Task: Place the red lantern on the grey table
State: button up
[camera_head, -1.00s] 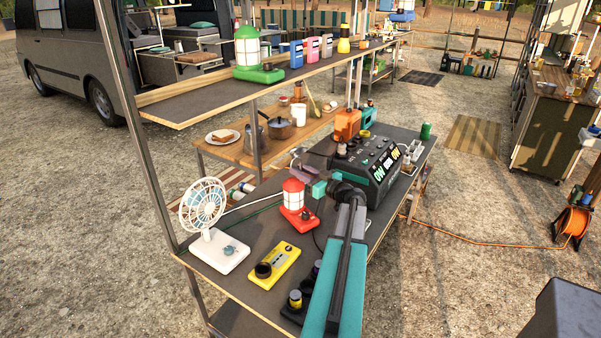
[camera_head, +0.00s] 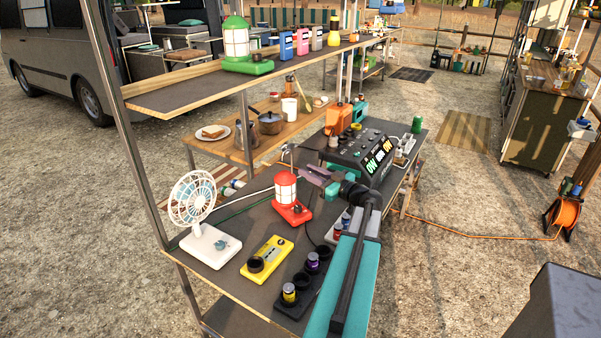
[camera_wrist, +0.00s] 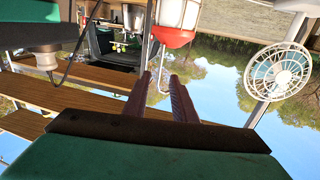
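The red lantern (camera_head: 287,196), with a white globe and red base and cap, stands upright on the dark grey table (camera_head: 243,219) in the head view. In the wrist view, where the scene appears upside down, the lantern (camera_wrist: 178,22) hangs at the top, beyond the fingertips. My gripper (camera_head: 308,172) is just right of the lantern's top in the head view, apart from it as far as I can tell.
A white fan (camera_head: 207,240) and a yellow device (camera_head: 267,258) stand left of and in front of the lantern. Jars in a black holder (camera_head: 290,300) sit near my arm. A console (camera_head: 365,150) stands behind. A shelf (camera_head: 180,98) with a green lantern (camera_head: 238,48) overhangs the back.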

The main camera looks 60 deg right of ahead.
jog(key=shift+b+v, duration=0.35)
jog(key=shift+v, duration=1.3)
